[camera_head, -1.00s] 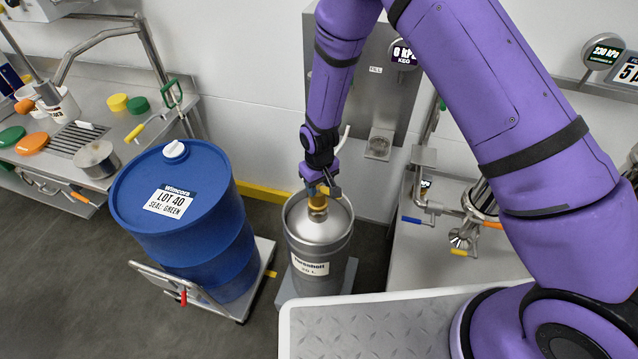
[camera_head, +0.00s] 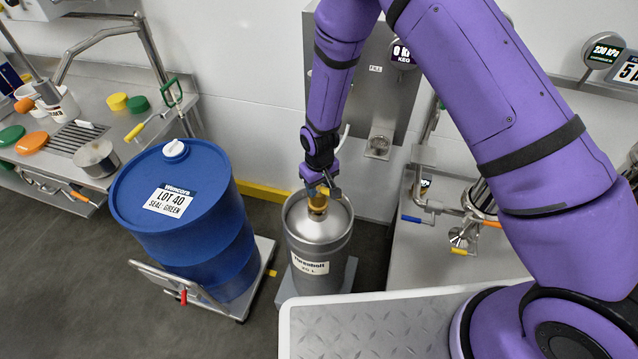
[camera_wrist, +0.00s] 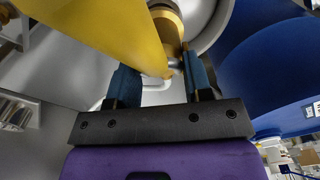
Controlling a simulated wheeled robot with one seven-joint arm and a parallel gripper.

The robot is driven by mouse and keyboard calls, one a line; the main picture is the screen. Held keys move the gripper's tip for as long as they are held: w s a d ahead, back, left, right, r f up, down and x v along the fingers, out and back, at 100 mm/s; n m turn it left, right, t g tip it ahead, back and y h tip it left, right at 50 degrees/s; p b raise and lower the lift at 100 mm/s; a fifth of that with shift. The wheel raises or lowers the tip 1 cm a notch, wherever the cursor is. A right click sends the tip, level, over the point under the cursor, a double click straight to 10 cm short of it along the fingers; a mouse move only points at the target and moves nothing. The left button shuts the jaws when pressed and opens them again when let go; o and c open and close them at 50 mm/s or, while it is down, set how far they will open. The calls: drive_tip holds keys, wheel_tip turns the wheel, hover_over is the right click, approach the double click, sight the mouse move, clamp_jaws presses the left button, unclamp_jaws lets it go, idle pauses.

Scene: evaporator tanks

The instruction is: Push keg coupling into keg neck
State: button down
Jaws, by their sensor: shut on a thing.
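The steel keg (camera_head: 318,243) stands upright on a grey base in the middle of the head view. The brass-yellow keg coupling (camera_head: 318,203) is at the top centre of the keg, over its neck. My gripper (camera_head: 323,188) is above the keg and shut on the coupling. In the wrist view my gripper (camera_wrist: 155,85) has its two dark fingers around a yellow part, with the brass coupling body (camera_wrist: 168,28) beyond and the keg's rim (camera_wrist: 215,25) behind. The neck itself is hidden, so I cannot tell how deep the coupling sits.
A blue drum (camera_head: 185,220) on a low trolley (camera_head: 255,290) stands close left of the keg. A steel wall panel (camera_head: 375,100) with a "0 kPa KEG" gauge is behind. A steel bench (camera_head: 440,270) is at right, and a sink counter (camera_head: 60,160) is at left.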

drive_tip(key=shift+f, duration=1.25)
drive_tip(key=shift+c, duration=2.3)
unclamp_jaws()
drive_tip(key=shift+r, duration=3.45)
